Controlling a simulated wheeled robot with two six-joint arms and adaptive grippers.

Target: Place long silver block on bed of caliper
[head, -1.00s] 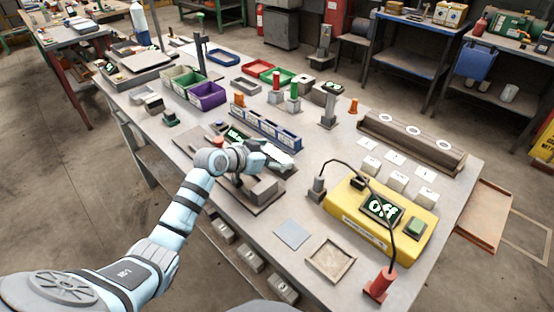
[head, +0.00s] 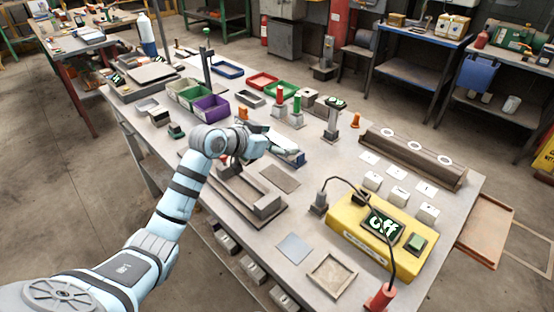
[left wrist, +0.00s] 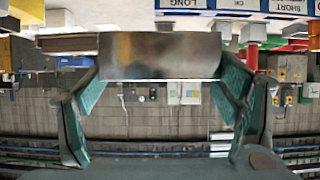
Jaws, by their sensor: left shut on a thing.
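My left gripper (head: 259,146) is shut on a silver block, which spans between its two fingers in the left wrist view (left wrist: 160,56). In the head view the block is mostly hidden by my gripper and I cannot make it out clearly. The caliper (head: 268,206) sits on the table below and in front of my gripper, with a grey end block and a long frame. The gripper is above and behind the caliper, apart from its bed. The far end of the caliper is partly hidden by my arm. My right gripper is out of view.
A yellow tester (head: 372,222) with a cable stands to the right. A purple bin (head: 211,107) stands behind. A flat grey plate (head: 280,178) lies beside the caliper. A shallow tray (head: 332,276) lies in front.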

